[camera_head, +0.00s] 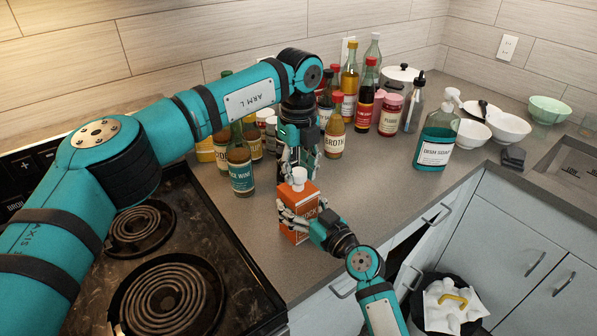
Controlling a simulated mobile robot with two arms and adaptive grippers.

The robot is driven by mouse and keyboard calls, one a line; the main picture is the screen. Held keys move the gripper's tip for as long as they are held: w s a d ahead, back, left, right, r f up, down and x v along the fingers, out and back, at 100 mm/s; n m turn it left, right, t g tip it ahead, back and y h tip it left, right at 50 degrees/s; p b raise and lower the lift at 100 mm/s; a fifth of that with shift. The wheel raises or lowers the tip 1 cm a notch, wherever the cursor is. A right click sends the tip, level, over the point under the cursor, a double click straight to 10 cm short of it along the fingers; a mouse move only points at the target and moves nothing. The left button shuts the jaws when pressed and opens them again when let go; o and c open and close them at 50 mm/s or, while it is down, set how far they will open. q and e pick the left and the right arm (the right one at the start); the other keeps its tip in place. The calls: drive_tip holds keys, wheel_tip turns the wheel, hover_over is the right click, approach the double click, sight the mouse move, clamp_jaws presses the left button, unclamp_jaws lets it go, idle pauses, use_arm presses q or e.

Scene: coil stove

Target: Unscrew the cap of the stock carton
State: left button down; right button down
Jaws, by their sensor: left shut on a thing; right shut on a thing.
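The stock carton (297,208) is orange with a white band and stands upright on the counter near its front edge. Its white cap (299,175) is on top. My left gripper (298,168) comes down from above and is shut on the cap. My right gripper (300,222) reaches in from the lower right and is shut on the carton's body. Its fingers cover part of the carton's lower front and sides. The threads under the cap are hidden.
The coil stove (225,265) lies left of the carton. Bottles, including a rice wine bottle (240,165) and a broth bottle (335,135), crowd behind. A dish soap bottle (435,138), bowls (508,127) and a sink (580,165) are at right. Counter right of the carton is clear.

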sight(298, 172)
use_arm(q)
drive_tip(key=shift+r, duration=2)
use_arm(e)
unclamp_jaws()
